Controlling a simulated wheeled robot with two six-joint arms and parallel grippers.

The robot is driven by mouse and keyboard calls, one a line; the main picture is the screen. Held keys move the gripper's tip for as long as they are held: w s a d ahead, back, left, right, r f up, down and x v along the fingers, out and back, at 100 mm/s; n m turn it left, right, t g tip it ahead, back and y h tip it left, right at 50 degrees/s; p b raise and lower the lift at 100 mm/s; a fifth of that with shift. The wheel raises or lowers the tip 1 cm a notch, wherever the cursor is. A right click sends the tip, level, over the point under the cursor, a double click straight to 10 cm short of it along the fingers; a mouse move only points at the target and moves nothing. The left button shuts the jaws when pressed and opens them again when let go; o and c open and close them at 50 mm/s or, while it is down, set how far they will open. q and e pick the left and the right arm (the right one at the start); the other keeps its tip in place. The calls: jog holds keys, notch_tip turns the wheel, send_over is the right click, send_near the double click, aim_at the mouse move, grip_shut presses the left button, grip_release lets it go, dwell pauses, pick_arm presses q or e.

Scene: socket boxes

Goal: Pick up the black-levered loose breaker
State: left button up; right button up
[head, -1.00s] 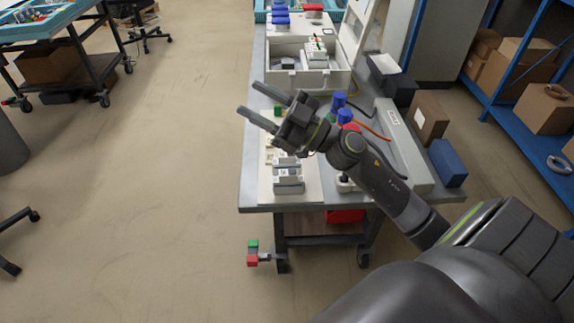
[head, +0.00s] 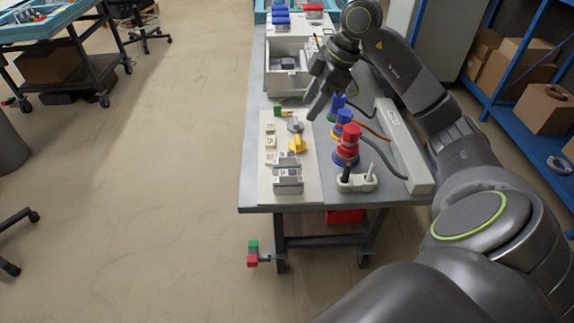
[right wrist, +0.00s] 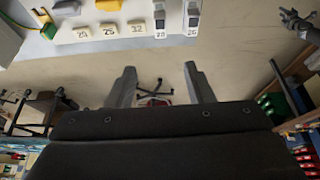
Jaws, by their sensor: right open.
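Two grey-white breakers (head: 288,176) stand side by side at the near end of a pale board on the bench. In the right wrist view, the two breakers, one at left (right wrist: 160,18) and one at right (right wrist: 192,18), show dark parts on top. I cannot tell which is the black-levered loose one. My right gripper (head: 318,105) is open and empty, above the bench beyond the breakers and apart from them. Its two fingers (right wrist: 160,85) also show in the right wrist view. What looks like my left gripper (right wrist: 294,18) is at that view's upper right; its jaws are unclear.
The pale board (head: 267,185) also bears numbered tiles (head: 270,142) and a yellow-handled part (head: 297,143). Red and blue plugs (head: 347,143) and a white socket block (head: 357,184) stand to its right. A grey-white box (head: 283,83) lies beyond.

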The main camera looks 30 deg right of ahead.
jog(key=p, duration=0.1)
send_near(288, 154)
jog(key=x, duration=0.5)
jog(key=shift+w+a, duration=0.25)
jog(key=shift+w, duration=0.1)
jog(key=shift+s+p+x, duration=0.1)
jog(key=shift+p+x, duration=0.25)
jog(key=shift+x, duration=0.95)
jog(key=shift+s+p+x, duration=0.15)
jog(key=shift+p+x, duration=0.2)
jog(key=shift+x, duration=1)
jog(key=shift+d, duration=0.2)
grip_shut()
